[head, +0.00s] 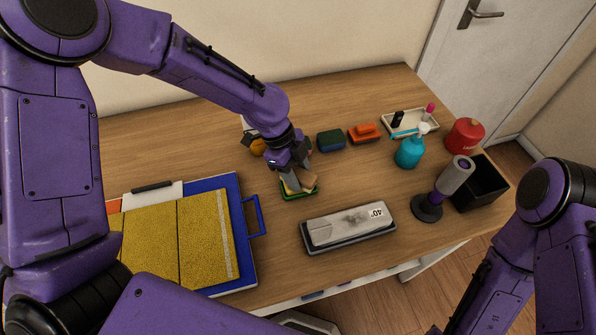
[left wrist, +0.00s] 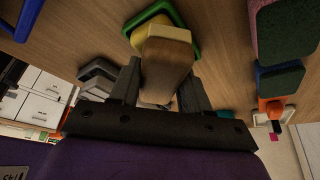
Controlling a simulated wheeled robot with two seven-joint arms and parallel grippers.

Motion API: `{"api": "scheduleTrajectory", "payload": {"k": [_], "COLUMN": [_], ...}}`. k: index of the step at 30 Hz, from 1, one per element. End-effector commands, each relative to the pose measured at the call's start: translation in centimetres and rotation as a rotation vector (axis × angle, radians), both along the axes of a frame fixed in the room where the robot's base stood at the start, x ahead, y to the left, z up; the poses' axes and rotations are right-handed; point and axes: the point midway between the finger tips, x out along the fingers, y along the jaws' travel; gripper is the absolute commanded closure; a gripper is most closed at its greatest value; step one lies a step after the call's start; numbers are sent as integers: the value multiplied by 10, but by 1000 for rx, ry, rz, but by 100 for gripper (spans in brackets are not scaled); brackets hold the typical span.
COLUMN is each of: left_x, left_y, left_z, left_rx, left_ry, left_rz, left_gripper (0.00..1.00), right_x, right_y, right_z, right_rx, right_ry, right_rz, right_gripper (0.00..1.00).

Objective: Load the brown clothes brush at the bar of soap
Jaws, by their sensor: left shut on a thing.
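My left gripper (head: 296,174) is shut on a brown clothes brush (head: 309,182), above a green dish (head: 301,196) in the middle of the table. In the left wrist view the brush (left wrist: 165,70) sits between the two fingers, its pale end towards the green dish (left wrist: 188,38). A yellow bar of soap (head: 287,186) lies in the dish, and it also shows in the wrist view (left wrist: 136,36) partly behind the brush. Whether brush and soap touch, I cannot tell. My right arm enters at the lower right; its gripper is outside the view.
A yellow board with a blue frame (head: 246,270) lies left. A grey block (head: 347,227) lies in front of the dish. Dark green (head: 330,141) and orange (head: 364,133) brushes lie behind. A teal pump bottle (head: 411,151), grey-topped stand (head: 455,178) and black bin (head: 483,188) stand right.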

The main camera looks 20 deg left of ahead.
Motion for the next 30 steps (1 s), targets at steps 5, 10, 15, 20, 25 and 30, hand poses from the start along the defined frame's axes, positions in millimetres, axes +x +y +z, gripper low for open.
{"api": "scheduleTrajectory", "payload": {"k": [5,10,15,20,25,30], "left_x": [1,1,1,1,1,1], "left_y": [0,0,0,0,0,0], "left_z": [23,39,55,69,68,68], "left_rx": [-1,-2,-2,-1,-2,-2], "left_ry": [-2,-3,-2,-2,-3,-3], "left_rz": [1,1,2,2,1,1], "left_gripper": [78,78,78,78,78,78], "right_x": [0,0,0,0,0,0], "right_y": [0,0,0,0,0,0], "right_z": [22,39,55,69,68,68], "right_rx": [0,0,0,0,0,0], "right_ry": [0,0,0,0,0,0], "right_rz": [0,0,0,0,0,0], "right_gripper": [57,57,57,57,57,57]}}
